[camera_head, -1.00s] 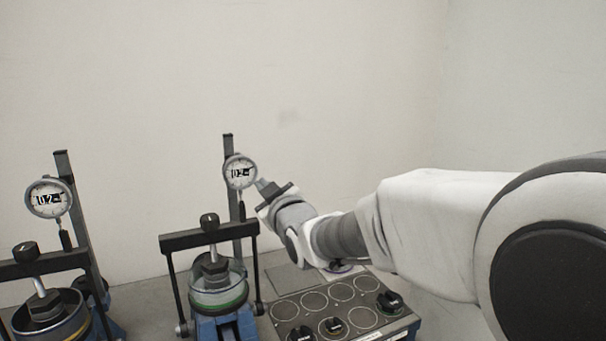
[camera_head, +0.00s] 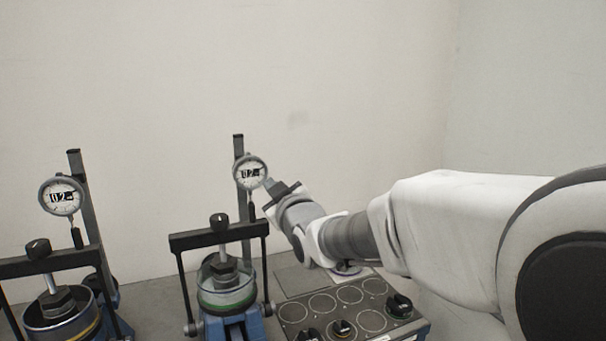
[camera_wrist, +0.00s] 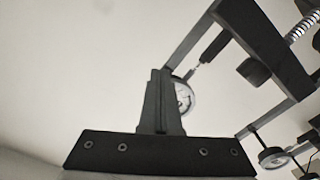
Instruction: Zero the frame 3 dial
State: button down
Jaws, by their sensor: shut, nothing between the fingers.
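A round white dial (camera_head: 250,172) with a grey rim and a small dark number window is mounted on the upright of the right-hand lever frame (camera_head: 217,236). Its number is too blurred to read surely. My gripper (camera_head: 269,184) is shut and empty, its tip close to the dial's lower right rim. I cannot tell whether it touches. In the wrist view the shut fingers (camera_wrist: 160,78) hide part of the dial (camera_wrist: 185,96). A second dial (camera_head: 62,196) is on the left lever frame (camera_head: 45,262). No frame number is readable.
A dark control panel (camera_head: 322,304) with round rings and several black knobs stands right of the near frame, under my forearm. Dark crossbars and uprights stand around the dials. The wall behind is bare, with free room above the frames.

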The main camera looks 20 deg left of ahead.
aim_at(251, 192)
jog(key=shift+s+a+f+b, duration=0.3)
jog(key=shift+s+a+b, duration=0.45)
jog(key=shift+b, duration=1.75)
jog(key=shift+s+a+f+b, duration=0.25)
jog(key=shift+a+b, duration=0.25)
jog(key=shift+b, duration=0.85)
jog(key=shift+s+a+r, duration=0.15)
jog(key=shift+s+a, duration=0.05)
jog(key=shift+b, duration=0.3)
jog(key=shift+f+b, duration=0.55)
jog(key=shift+b, duration=0.05)
jog(key=shift+s+d+f+b, duration=0.2)
jog(key=shift+s+d+b, duration=0.2)
jog(key=shift+b, duration=0.1)
jog(key=b+v, duration=0.2)
jog(key=v, duration=0.3)
jog(key=shift+b, duration=0.3)
